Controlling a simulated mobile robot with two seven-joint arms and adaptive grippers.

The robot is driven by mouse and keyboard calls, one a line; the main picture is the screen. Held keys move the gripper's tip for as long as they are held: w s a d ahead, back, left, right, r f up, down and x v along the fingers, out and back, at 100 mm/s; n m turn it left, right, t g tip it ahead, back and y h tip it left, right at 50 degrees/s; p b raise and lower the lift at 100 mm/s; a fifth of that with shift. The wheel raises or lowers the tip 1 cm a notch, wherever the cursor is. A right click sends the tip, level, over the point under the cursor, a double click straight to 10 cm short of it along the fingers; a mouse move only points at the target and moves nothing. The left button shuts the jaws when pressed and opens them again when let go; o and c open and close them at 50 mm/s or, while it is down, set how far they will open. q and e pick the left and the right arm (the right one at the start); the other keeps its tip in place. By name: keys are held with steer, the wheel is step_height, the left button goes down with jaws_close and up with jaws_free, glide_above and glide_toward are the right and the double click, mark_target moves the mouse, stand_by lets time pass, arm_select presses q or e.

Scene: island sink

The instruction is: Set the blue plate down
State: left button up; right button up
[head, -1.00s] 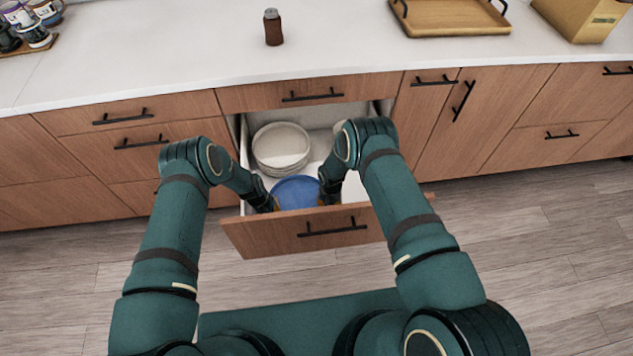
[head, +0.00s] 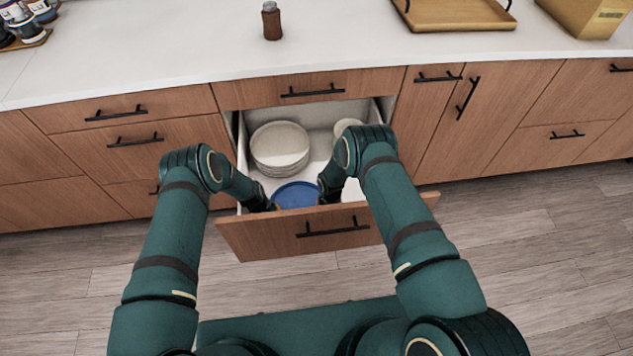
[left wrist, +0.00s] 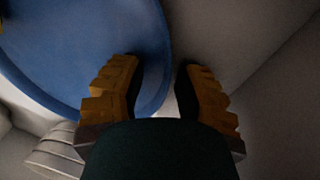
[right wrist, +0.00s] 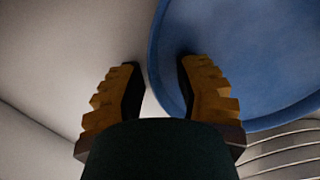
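The blue plate (head: 296,195) lies low in the front part of the open drawer, between my two grippers. My left gripper (head: 272,207) is at the plate's left side. In the left wrist view, its fingers (left wrist: 157,75) stand apart, with the rim of the plate (left wrist: 75,45) between them and a gap visible. My right gripper (head: 322,199) is at the plate's right side. In the right wrist view, its fingers (right wrist: 160,75) are also apart around the rim of the plate (right wrist: 245,55). What lies directly under the plate is hidden.
A white plate stack (head: 280,147) stands behind in the drawer, with another pale dish (head: 347,127) at back right. The drawer front (head: 270,236) and side walls are close to both grippers. The counter (head: 200,45) above holds a brown bottle (head: 272,22) and a wooden tray (head: 455,14).

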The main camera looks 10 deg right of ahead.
arm_select(q)
steer(key=shift+a+r, duration=0.1)
steer(key=shift+r, duration=0.05)
steer(key=shift+r, duration=0.3)
arm_select(e)
steer(key=shift+d, duration=0.1)
steer(key=shift+r, duration=0.2)
arm_select(q)
step_height(320, 180, up, 11)
steer(key=a, duration=0.2)
steer(key=shift+s, duration=0.25)
arm_select(e)
step_height(320, 180, up, 12)
arm_select(q)
steer(key=shift+a, duration=0.1)
arm_select(e)
steer(key=shift+w+f, duration=0.1)
stand_by(0.3)
